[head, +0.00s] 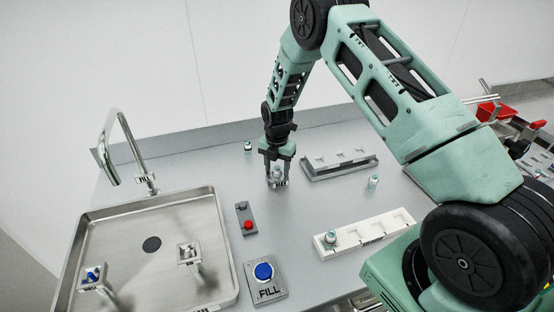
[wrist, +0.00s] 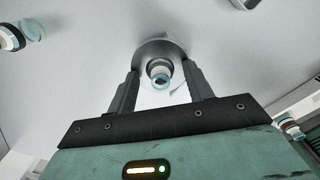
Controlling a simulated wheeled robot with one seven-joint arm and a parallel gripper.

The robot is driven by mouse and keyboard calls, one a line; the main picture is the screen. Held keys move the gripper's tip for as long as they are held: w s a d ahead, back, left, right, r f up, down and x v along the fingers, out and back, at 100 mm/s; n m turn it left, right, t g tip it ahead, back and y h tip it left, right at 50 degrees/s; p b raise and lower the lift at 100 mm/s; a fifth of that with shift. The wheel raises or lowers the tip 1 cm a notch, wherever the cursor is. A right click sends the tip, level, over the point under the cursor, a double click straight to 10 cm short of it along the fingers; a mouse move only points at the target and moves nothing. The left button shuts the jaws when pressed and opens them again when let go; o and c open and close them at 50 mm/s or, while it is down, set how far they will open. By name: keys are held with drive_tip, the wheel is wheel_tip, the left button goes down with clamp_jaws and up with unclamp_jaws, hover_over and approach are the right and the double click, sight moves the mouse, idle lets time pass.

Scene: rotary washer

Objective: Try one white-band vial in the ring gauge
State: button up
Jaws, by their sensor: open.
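My gripper (head: 277,182) points down over the middle of the counter, its jaws open. In the wrist view its two fingers (wrist: 161,85) stand on either side of a vial (wrist: 160,72) with a pale band and teal top. A round grey piece (wrist: 150,48), apparently the ring gauge, lies around or beneath this vial; I cannot tell how deep the vial sits. A small labelled plate (head: 281,184) shows at the fingertips in the head view. Another vial (head: 374,181) stands on the counter to the right, one (head: 248,146) stands behind left, and one (head: 330,238) is in the white rack.
A grey rack (head: 345,171) lies right of my gripper, the white rack (head: 395,230) nearer. A red-button box (head: 246,222) and a blue FILL button (head: 263,271) stand left front. The sink (head: 130,240) with tap (head: 128,135) and two holders is left. A red bin (head: 495,111) is far right.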

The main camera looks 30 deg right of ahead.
wheel_tip(320, 180, up, 17)
drive_tip(key=b, duration=0.4)
drive_tip(key=shift+r, duration=0.2)
idle(0.7)
drive_tip(key=s+a+r+m, duration=0.2)
drive_tip(key=s+a+m, duration=0.2)
drive_tip(key=s+a, duration=0.4)
drive_tip(key=s+a+r+m, duration=0.3)
drive_tip(key=s+a, duration=0.3)
drive_tip(key=a, duration=0.3)
drive_tip(key=s+a+m, duration=0.2)
drive_tip(key=s+m, duration=0.3)
drive_tip(key=s, duration=0.6)
drive_tip(key=s+a+f+m, duration=0.1)
drive_tip(key=s+m, duration=0.4)
drive_tip(key=s, duration=0.7)
drive_tip(key=shift+s+a+y+b, duration=0.3)
drive_tip(key=shift+a+b, duration=0.15)
drive_tip(key=shift+a, duration=0.45)
drive_tip(key=shift+w+d+m, duration=0.1)
drive_tip(key=shift+m, duration=0.2)
